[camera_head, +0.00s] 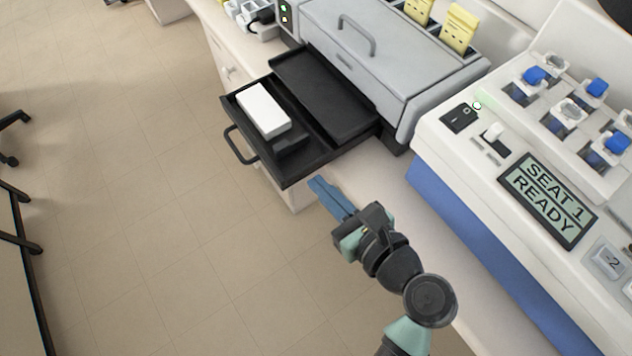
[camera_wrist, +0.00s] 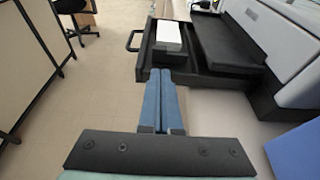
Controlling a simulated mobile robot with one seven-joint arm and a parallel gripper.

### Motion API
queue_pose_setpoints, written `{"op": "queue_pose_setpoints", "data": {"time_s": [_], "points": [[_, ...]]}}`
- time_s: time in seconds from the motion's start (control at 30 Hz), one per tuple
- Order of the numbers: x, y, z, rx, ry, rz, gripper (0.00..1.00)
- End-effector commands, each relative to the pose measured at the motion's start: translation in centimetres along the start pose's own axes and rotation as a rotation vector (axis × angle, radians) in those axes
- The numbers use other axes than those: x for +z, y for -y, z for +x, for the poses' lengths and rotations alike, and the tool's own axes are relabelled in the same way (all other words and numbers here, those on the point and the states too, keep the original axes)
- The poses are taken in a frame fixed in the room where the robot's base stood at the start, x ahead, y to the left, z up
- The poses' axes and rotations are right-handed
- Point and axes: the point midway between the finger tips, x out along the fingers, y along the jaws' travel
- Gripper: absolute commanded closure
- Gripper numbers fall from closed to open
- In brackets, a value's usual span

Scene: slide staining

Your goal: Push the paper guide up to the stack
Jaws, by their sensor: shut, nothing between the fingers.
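The white paper stack (camera_head: 263,109) lies in the open black tray (camera_head: 243,122) of the grey printer-like machine. The paper guide appears to be a low dark block (camera_head: 291,139) at the stack's near end in the tray. I cannot tell whether it touches the stack. My gripper (camera_head: 318,184) is shut and empty, its blue fingers just outside the tray's near right corner and pointing toward it. In the wrist view the fingers (camera_wrist: 164,75) point at the tray, with the stack (camera_wrist: 169,35) beyond them.
The grey machine (camera_head: 390,70) stands behind the tray. A flat black panel (camera_head: 322,95) lies right of the stack. A white and blue staining console (camera_head: 480,150) stands to the right. The tray handle (camera_head: 238,147) juts out over the floor.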

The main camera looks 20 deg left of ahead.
Motion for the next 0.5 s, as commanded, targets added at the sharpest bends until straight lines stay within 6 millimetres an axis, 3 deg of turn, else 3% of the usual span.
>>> {"op": "queue_pose_setpoints", "data": {"time_s": [0.3,0.5], "points": [[0.1,-0.1,5.8,0.006,-0.002,-0.004,1.00],[0.0,-0.1,8.3,0.005,-0.003,-0.005,1.00]]}}
